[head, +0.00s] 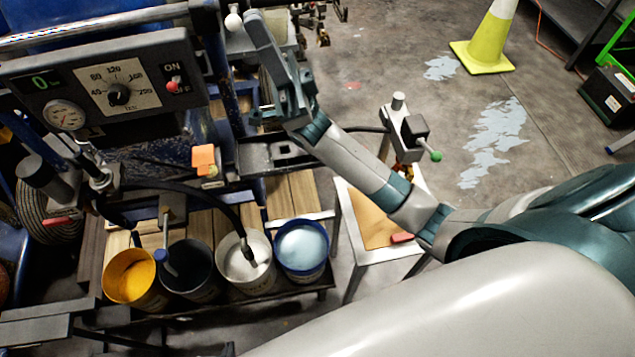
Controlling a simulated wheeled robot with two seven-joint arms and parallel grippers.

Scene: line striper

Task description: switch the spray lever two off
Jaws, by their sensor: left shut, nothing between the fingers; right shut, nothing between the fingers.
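A lever with a white ball knob (233,20) stands at the top left, beside the machine's frame. Another lever with a green ball knob (436,156) sticks out of the grey box (407,125) on the small stand. No label is readable that tells which is spray lever two. My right gripper (254,18) reaches in from the right and points up and left. Its shut, empty tips are close beside the white knob; I cannot tell whether they touch. My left gripper is not visible.
A control panel (30,107) with a dial and red switch is at left. Below, several buckets, including a yellow one (131,278) and a blue one (302,250), stand on a shelf. A cone (486,40) stands on open floor at upper right.

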